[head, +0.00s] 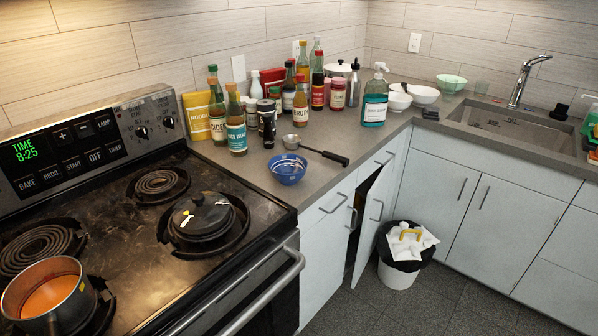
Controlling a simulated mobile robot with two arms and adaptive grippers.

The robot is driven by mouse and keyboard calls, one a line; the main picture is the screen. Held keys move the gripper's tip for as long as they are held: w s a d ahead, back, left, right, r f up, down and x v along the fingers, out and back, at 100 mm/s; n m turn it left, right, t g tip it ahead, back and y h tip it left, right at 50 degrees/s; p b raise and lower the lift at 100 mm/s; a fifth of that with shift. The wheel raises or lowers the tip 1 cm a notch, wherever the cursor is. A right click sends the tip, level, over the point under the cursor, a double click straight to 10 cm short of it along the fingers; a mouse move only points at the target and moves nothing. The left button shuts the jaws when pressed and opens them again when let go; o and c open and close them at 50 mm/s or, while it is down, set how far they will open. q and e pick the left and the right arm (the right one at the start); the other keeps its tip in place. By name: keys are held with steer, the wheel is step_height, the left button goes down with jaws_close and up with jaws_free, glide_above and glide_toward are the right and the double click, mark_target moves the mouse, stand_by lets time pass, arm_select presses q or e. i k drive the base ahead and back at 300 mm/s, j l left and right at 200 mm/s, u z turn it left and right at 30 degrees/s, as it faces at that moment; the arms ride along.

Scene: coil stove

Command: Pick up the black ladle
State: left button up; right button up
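The ladle (327,155) lies on the grey counter (350,126), to the right of the stove. Its handle is black and points to the lower right, toward the counter's front edge. Its round bowl end looks grey and faces the bottles. A blue patterned bowl (287,170) sits just in front and to the left of it. Neither of my grippers is in view.
Several bottles (236,125) and jars stand behind the ladle. A soap bottle (375,98) stands to its right. The stove holds an orange-filled pot (50,297) and a dark lidded pan (201,216). A cabinet door (375,225) below hangs ajar near a trash bin (399,273).

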mark_target(290, 141)
steer(key=u, duration=0.35)
steer(key=i+l+u, duration=0.15)
steer(key=l+u, duration=0.2)
steer(key=u, duration=0.15)
steer(key=l+u, duration=0.45)
steer(key=i+l+u, duration=0.1)
steer(key=l+u, duration=0.25)
steer(key=u, duration=0.15)
